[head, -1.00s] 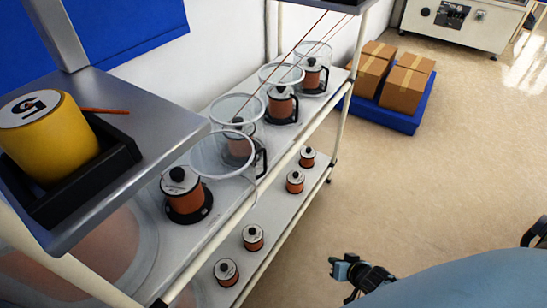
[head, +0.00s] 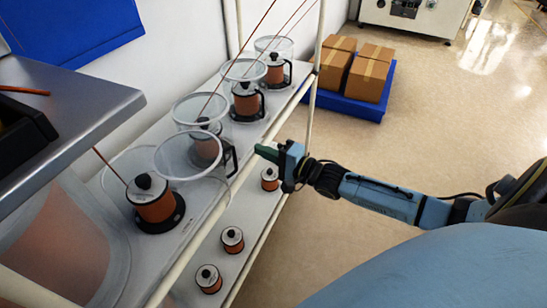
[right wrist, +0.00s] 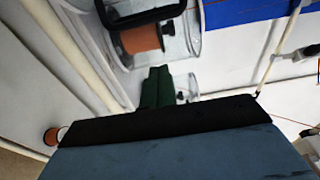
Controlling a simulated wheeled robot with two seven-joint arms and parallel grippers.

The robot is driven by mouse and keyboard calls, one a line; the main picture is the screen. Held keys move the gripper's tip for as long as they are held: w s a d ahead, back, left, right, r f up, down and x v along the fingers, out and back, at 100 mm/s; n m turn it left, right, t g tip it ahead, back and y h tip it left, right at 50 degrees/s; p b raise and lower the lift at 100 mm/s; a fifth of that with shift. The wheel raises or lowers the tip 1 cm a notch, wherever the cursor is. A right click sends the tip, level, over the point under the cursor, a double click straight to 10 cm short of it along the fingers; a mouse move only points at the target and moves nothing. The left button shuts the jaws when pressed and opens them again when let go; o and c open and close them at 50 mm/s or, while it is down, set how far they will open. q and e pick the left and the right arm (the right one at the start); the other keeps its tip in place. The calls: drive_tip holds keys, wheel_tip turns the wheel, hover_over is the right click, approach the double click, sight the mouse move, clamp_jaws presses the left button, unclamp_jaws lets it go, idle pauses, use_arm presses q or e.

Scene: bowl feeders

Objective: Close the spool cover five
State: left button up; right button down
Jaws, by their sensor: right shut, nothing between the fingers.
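Several clear spool covers stand in a row on the shelf. The nearest cover (head: 190,178) is tilted open, its round rim facing up and its black handle (head: 229,157) on the right side. The copper spool (head: 154,204) with a black knob stands uncovered on its black base beside it. My right gripper (head: 266,153) is shut and empty, just right of that handle and apart from it in the head view. In the right wrist view its green fingers (right wrist: 157,87) point toward a copper spool (right wrist: 140,39) behind clear plastic. My left gripper is out of view.
The farther covers (head: 243,71) hold spools on the same shelf. A white post (head: 316,65) rises at the shelf's front edge. Small spools (head: 232,240) stand on the lower shelf. Boxes on a blue pallet (head: 348,105) lie behind. The floor at right is clear.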

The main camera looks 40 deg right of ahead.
drive_tip(key=shift+w+a, duration=0.3)
drive_tip(key=shift+a, duration=0.5)
drive_tip(key=shift+w+a, duration=0.25)
drive_tip(key=shift+a, duration=0.6)
drive_tip(key=shift+w+a, duration=0.3)
drive_tip(key=shift+a, duration=0.5)
drive_tip(key=shift+s+p, duration=0.1)
drive_tip(key=shift+p, duration=0.2)
